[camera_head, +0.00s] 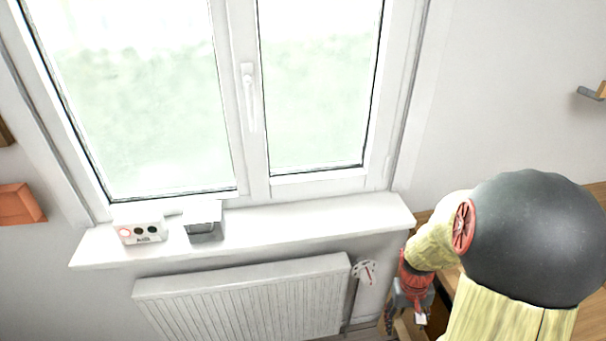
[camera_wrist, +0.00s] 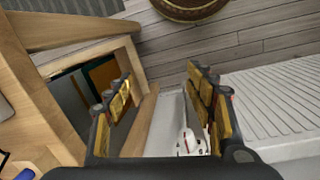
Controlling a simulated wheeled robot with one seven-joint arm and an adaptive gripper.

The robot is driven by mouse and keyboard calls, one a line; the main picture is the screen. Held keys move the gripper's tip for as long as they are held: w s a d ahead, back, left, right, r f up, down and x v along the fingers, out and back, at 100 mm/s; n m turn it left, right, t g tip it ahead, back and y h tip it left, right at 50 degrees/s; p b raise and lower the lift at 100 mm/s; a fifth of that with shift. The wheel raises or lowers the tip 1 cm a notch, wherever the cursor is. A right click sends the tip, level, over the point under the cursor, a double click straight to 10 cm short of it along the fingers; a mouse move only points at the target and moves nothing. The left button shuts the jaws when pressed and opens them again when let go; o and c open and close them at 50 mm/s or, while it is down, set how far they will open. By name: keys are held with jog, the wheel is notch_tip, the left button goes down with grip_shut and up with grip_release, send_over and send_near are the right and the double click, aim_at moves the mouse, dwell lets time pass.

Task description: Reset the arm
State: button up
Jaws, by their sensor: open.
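My gripper (camera_wrist: 160,95) shows in the wrist view with its two padded fingers spread apart and nothing between them. In the head view my arm is at the lower right, with a dark rounded joint and a yellow link. My gripper there hangs low beside the right end of the radiator, and its fingers are mostly hidden. The wrist view looks down past the fingers at a wooden cabinet on the left and the floor beyond.
A white radiator (camera_head: 245,300) is under the windowsill (camera_head: 300,222), which holds a small white box (camera_head: 140,231) and a grey box (camera_head: 204,222). A wooden cabinet (camera_wrist: 75,38) stands close to my gripper's left. A round basket (camera_wrist: 190,8) is on the floor (camera_wrist: 225,48).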

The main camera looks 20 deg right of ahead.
jog(key=w+a+r+n+t, duration=0.2)
jog(key=a+r+n+t, duration=0.3)
jog(key=a+r, duration=1.9)
notch_tip(320, 180, up, 4)
jog(key=shift+w+a+f+t+y, duration=0.25)
jog(key=shift+t+y, duration=0.15)
jog(key=shift+t, duration=0.5)
jog(key=shift+c, duration=0.4)
